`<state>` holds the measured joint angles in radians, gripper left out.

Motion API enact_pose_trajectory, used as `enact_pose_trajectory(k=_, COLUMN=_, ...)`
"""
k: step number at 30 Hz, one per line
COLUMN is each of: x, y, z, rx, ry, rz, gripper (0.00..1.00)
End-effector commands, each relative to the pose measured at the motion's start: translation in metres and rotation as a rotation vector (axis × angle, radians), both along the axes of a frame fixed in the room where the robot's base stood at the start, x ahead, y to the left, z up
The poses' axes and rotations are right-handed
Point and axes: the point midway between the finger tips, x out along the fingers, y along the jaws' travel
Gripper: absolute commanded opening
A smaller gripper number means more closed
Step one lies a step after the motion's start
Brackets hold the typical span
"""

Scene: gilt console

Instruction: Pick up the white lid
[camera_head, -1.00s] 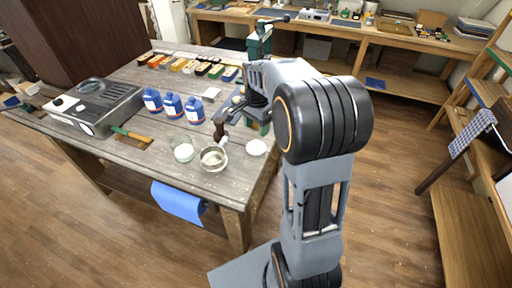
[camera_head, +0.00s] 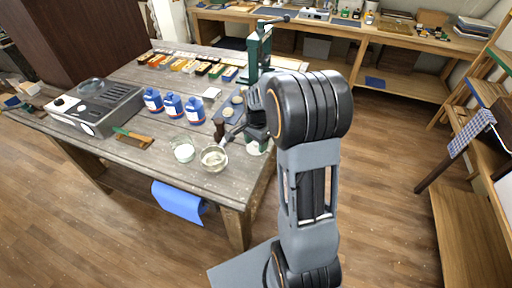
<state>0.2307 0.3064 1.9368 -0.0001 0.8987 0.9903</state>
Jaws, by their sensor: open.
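The white lid (camera_head: 253,149) is a small round pale disc on the right edge of the grey wooden table (camera_head: 130,160), seen in the head view. My gripper (camera_head: 256,138) is over the lid's far side and hides part of it. The gripper is open and its fingers point down, small and dark in the picture. I cannot tell whether they touch the lid or hover just above it.
A metal pan (camera_head: 213,158) and a glass jar (camera_head: 183,150) stand left of the lid. A green press (camera_head: 258,52) stands behind my gripper. Blue-and-white bottles (camera_head: 172,105) and a grey metal machine (camera_head: 95,105) are farther left.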

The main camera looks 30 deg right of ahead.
Motion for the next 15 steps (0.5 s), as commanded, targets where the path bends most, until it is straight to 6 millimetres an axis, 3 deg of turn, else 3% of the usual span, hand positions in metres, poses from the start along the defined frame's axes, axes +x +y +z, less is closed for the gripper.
enact_pose_trajectory(k=2, x=0.0, y=0.0, z=0.0002, rx=0.0, ry=0.0, rz=0.0, gripper=0.56)
enact_pose_trajectory(k=15, x=0.0001, y=-0.0001, z=0.0006, rx=0.0, ry=0.0, rz=0.0, gripper=0.14)
